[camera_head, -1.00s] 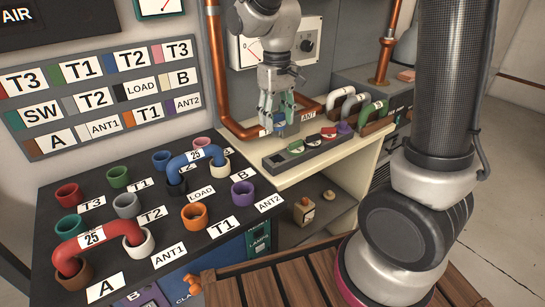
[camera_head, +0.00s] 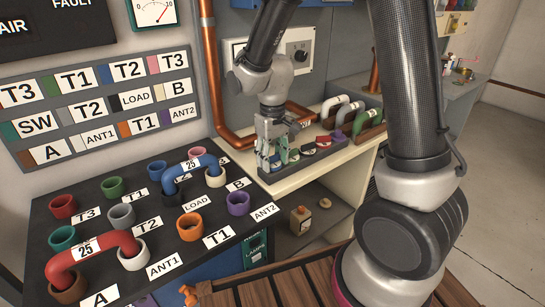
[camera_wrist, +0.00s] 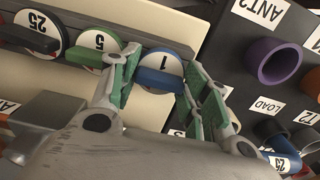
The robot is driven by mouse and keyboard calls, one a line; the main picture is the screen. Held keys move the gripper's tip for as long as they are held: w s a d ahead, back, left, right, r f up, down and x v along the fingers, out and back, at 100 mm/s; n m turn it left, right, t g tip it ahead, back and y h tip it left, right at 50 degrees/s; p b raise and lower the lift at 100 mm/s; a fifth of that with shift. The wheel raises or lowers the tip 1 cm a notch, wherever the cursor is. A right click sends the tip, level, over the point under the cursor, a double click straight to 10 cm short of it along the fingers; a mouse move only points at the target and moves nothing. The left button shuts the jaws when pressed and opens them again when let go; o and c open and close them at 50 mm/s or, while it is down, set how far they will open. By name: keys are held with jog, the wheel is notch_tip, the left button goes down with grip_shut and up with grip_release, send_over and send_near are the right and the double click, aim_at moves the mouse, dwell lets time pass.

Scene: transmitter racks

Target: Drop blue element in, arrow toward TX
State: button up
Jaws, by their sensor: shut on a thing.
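The blue element (camera_wrist: 163,78), a round plug with a white face marked 1, sits between the green-padded fingers of my gripper (camera_wrist: 160,60) in the wrist view. My gripper (camera_head: 276,160) is shut on it at the left end of the element tray (camera_head: 290,177) in the head view. The element lines up with the tray row; I cannot tell whether it rests in the tray or is held just above it. Its arrow is not readable.
The green element (camera_wrist: 92,50) and black element (camera_wrist: 42,38) stand close beside the blue one. Further along are a red element (camera_head: 323,140) and a purple one (camera_head: 337,136). A wall meter (camera_head: 300,57) is behind. The patch board (camera_head: 200,255) with U-links lies left.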

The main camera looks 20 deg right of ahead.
aim_at(272, 156)
jog(key=shift+f, duration=0.45)
jog(key=o, duration=0.8)
jog(key=shift+c, duration=0.2)
jog(key=shift+r, duration=0.1)
notch_tip(272, 156, up, 12)
jog(key=s+d+r+m+t, duration=0.1)
jog(key=s+d+r+t, duration=0.1)
jog(key=s+d+r, duration=0.2)
jog(key=s+d+r+m+t, duration=0.2)
jog(key=s+d+r, duration=0.2)
jog(key=s+d, duration=0.7)
jog(key=s, duration=0.4)
jog(key=shift+r+m, duration=0.3)
jog(key=shift+r, duration=0.05)
